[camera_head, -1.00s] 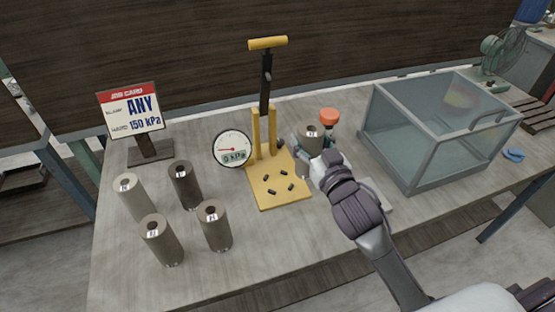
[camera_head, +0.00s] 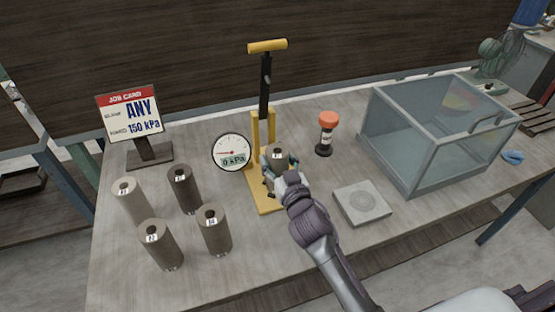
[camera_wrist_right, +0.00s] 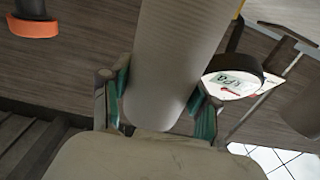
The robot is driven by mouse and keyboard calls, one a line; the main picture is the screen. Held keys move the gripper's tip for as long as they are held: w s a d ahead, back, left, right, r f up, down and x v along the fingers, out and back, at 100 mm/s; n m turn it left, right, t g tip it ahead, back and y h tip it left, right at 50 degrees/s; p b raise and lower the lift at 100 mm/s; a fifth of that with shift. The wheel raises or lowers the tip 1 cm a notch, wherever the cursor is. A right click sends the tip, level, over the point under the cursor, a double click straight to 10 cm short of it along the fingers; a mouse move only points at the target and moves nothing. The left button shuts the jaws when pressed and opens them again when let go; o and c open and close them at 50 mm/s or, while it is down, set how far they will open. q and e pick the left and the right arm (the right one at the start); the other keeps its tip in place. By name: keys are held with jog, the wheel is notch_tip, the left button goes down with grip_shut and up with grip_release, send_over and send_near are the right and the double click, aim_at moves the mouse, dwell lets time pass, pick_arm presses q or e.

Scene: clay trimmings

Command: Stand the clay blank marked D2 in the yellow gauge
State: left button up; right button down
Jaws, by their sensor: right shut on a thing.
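The yellow gauge (camera_head: 270,205) stands mid-table, with a yellow base plate, two uprights and a T-handle on a dark rod. Its round dial (camera_head: 231,152) reads 0 kPa. My right gripper (camera_head: 279,165) is shut on a grey-brown clay blank (camera_head: 277,153), in front of the uprights and over the base plate. I cannot read its mark or tell whether it touches the plate. In the right wrist view the blank (camera_wrist_right: 180,50) is upright in the picture between the green finger pads. My left gripper is not in view.
Several clay blanks (camera_head: 214,232) stand at left, before the job card (camera_head: 134,112) reading ANY, 150 kPa. Right of the gauge are an orange-topped black object (camera_head: 327,133), a square grey plate (camera_head: 362,203) and a clear-walled box (camera_head: 417,168). The front right table is clear.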

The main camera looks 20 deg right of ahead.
jog(key=shift+c, duration=1.4)
grip_release()
jog(key=shift+s, duration=0.15)
jog(key=s+b, duration=0.2)
jog(key=s, duration=1)
jog(key=shift+d, duration=0.25)
jog(key=shift+w, duration=0.1)
